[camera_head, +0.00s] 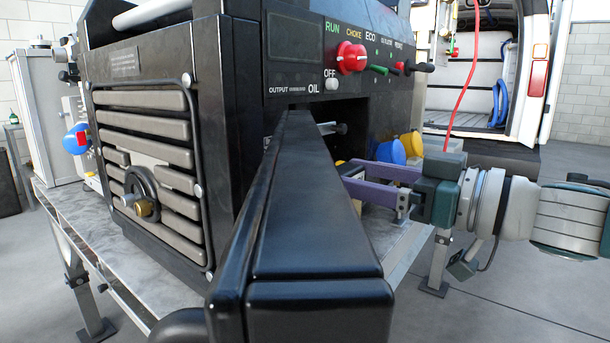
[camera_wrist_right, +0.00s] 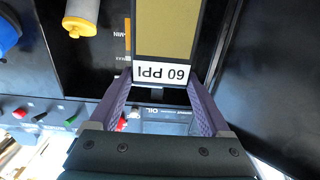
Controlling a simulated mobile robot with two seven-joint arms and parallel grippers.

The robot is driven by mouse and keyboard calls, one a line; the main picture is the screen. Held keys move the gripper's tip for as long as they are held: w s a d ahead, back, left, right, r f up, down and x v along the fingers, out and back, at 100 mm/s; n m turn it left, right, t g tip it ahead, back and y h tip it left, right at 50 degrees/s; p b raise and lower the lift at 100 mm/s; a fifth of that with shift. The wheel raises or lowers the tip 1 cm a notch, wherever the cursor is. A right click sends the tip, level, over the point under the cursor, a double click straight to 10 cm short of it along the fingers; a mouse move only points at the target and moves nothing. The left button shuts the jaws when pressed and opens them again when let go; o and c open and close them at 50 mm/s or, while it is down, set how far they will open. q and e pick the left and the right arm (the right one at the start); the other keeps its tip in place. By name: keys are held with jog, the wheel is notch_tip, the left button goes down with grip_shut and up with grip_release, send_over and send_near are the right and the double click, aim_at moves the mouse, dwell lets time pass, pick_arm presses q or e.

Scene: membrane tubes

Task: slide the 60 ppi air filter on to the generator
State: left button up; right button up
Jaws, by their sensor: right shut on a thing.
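The black generator (camera_head: 225,110) stands on a table, with an open dark bay below its control panel. My right gripper (camera_head: 348,180) reaches in from the right with purple fingers, their tips at the bay. In the right wrist view, my right gripper (camera_wrist_right: 160,88) is shut on the 60 ppi air filter (camera_wrist_right: 165,28), a tan pad in a dark frame. Its white label reads "60 PPI" upside down. The filter's far end is out of frame, so I cannot tell how it meets the generator. In the head view the filter is mostly hidden. My left gripper is not in view.
A large black panel (camera_head: 315,250) juts toward the camera in front of the bay, beside my right gripper. Blue (camera_head: 391,152) and yellow (camera_head: 411,143) parts sit behind the fingers. A red cable (camera_head: 467,75) hangs near the open van (camera_head: 465,70).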

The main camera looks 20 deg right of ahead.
jog(key=shift+x, duration=0.85)
jog(key=b+x, duration=0.2)
jog(key=x, duration=0.5)
jog(key=shift+w+a+f+b, duration=0.25)
jog(key=shift+a+b, duration=0.05)
jog(key=shift+b, duration=0.1)
jog(key=o, duration=1.2)
